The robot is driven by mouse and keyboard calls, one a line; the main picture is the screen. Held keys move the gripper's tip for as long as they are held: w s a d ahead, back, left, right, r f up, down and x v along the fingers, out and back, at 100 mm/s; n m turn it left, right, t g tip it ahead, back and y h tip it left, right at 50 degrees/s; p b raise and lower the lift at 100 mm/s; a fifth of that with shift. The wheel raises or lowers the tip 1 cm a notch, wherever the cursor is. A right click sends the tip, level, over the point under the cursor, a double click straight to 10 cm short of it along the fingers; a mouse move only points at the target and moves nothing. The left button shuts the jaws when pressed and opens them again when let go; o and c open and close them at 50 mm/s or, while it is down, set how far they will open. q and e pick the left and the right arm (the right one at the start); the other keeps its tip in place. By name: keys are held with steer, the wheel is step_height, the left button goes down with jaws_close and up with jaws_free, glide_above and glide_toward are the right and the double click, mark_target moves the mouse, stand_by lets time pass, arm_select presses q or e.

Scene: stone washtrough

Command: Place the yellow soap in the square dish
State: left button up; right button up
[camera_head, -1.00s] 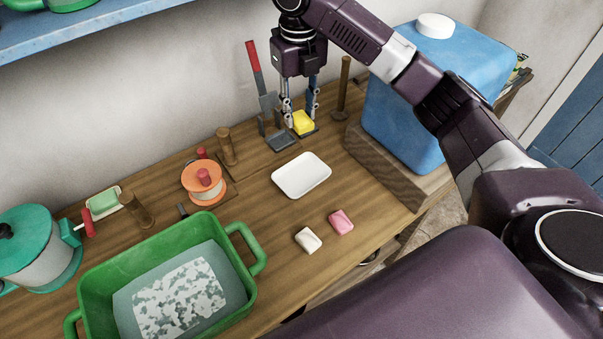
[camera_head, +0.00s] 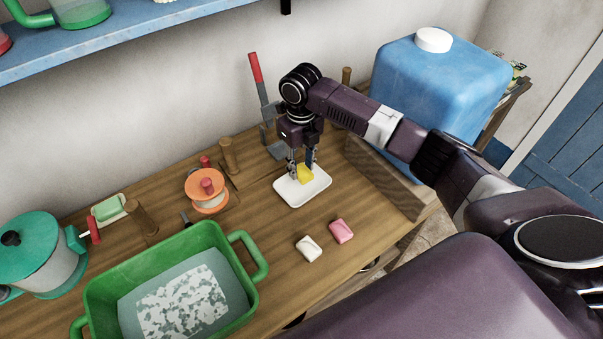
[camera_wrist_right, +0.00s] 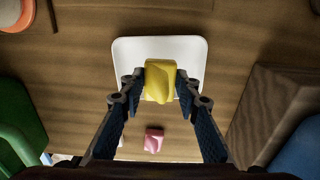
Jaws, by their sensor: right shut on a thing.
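The yellow soap (camera_head: 305,175) is between the fingers of my right gripper (camera_head: 302,170), which is shut on it. The white square dish (camera_head: 291,198) lies on the wooden table directly below. In the right wrist view the soap (camera_wrist_right: 159,82) shows over the dish (camera_wrist_right: 128,58), near its middle, with the right gripper's fingertips (camera_wrist_right: 159,84) on both sides. I cannot tell whether the soap touches the dish. My left gripper is not in view.
A white soap (camera_head: 309,249) and a pink soap (camera_head: 341,231) lie in front of the dish. A green basin (camera_head: 101,295) with water stands at left. A blue canister (camera_head: 440,85) stands right behind, and an orange-topped spool (camera_head: 206,189) sits left of the dish.

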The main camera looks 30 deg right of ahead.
mark_target(302, 175)
step_height(302, 175, down, 4)
steer(key=shift+r, duration=0.2)
steer(key=shift+f, duration=0.35)
steer(key=shift+f, duration=0.1)
steer(key=o, duration=1.3)
steer(key=shift+r+p, duration=0.25)
steer(key=shift+p, duration=0.05)
step_height(302, 175, up, 12)
steer(key=shift+f+b, duration=0.1)
steer(key=shift+b, duration=0.85)
